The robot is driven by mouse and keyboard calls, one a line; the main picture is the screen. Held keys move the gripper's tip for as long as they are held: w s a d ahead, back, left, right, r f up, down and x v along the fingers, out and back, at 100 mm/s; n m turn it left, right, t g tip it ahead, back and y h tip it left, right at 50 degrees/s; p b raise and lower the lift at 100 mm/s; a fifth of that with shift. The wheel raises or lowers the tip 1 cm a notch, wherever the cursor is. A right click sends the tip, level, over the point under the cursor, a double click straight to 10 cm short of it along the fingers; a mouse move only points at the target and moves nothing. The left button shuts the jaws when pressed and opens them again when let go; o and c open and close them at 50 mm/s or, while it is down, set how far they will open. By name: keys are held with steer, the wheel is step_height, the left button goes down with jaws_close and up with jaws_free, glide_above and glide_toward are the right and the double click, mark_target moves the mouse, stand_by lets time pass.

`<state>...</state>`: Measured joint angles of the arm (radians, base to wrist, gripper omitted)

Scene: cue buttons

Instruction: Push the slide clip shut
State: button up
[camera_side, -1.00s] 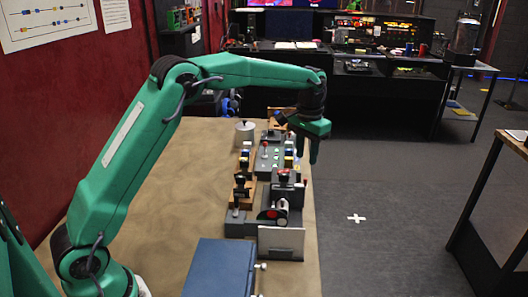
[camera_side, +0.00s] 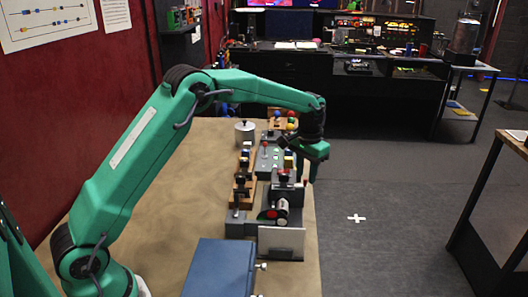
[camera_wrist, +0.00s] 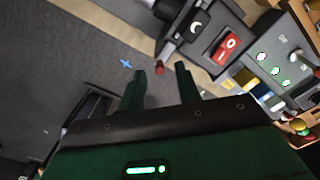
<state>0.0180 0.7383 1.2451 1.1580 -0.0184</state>
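My gripper (camera_wrist: 161,78) is open in the wrist view, its two green fingers apart with nothing held. A small red-tipped peg (camera_wrist: 160,68) shows between the fingertips, beside a dark module; I cannot tell whether it belongs to the slide clip. The side view shows my gripper (camera_side: 307,170) low at the right edge of the row of devices. No part can be surely told as the slide clip, nor whether it is open or shut.
A red rocker switch (camera_wrist: 228,45) sits on the dark module. A grey panel (camera_wrist: 284,45) has lit green buttons. A blue box (camera_side: 220,268) and a white plate (camera_side: 281,243) stand at the front. Bare table (camera_side: 185,175) lies left of the devices.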

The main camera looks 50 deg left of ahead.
steer(key=shift+f, duration=0.95)
jaws_close()
steer(key=shift+s+a, duration=0.65)
jaws_free()
